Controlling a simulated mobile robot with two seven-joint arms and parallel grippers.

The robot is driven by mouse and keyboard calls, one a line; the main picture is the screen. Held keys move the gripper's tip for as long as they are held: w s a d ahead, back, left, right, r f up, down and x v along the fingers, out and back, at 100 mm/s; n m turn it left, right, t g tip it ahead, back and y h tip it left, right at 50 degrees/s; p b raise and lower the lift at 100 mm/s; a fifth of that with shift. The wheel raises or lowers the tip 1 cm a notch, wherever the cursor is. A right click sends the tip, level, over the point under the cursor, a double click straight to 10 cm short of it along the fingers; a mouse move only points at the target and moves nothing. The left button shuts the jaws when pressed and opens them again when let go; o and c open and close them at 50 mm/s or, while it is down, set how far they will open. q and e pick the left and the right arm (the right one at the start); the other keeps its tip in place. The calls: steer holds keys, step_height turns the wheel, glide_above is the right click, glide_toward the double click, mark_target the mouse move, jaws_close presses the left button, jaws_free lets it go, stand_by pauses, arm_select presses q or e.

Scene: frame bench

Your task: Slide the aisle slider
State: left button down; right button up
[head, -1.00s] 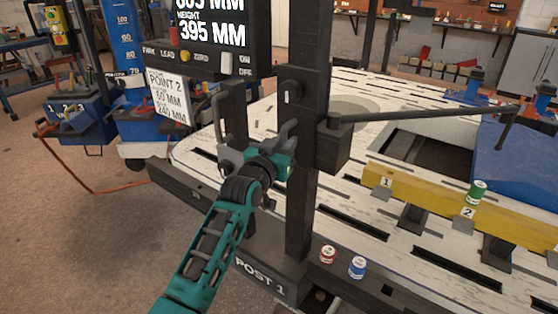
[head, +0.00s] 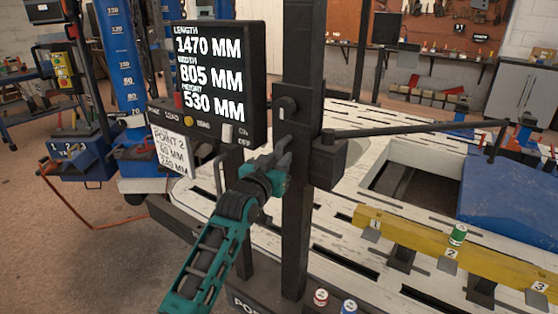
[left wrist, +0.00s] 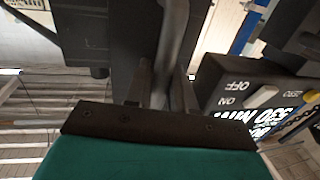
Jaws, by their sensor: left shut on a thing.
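The dark aisle slider (head: 326,162) is a block on the upright black post (head: 296,225), with a long thin arm (head: 420,128) reaching right over the bench. My left gripper (head: 277,158) is at the left side of the post, level with the slider block. In the left wrist view my left gripper (left wrist: 160,88) is shut on a grey bar-like handle (left wrist: 172,40) next to the dark block (left wrist: 105,35). In the head view the fingers and wrist hide most of the grip. My right gripper is not in view.
A display (head: 212,75) left of the post reads length 1470, width 805, height 530 mm.

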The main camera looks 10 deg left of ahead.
arm_select(q)
steer(key=shift+r, duration=0.2)
steer(key=c, duration=1.1)
jaws_free()
steer(key=shift+f, duration=0.2)
steer(key=shift+s, duration=0.1)
steer(key=s+a, duration=0.2)
steer(key=s, duration=1)
steer(key=shift+s, duration=0.3)
steer(key=s+f+g, duration=0.7)
steer(key=s+f, duration=1.5)
steer(key=f, duration=0.5)
steer(key=shift+m+y, duration=0.4)
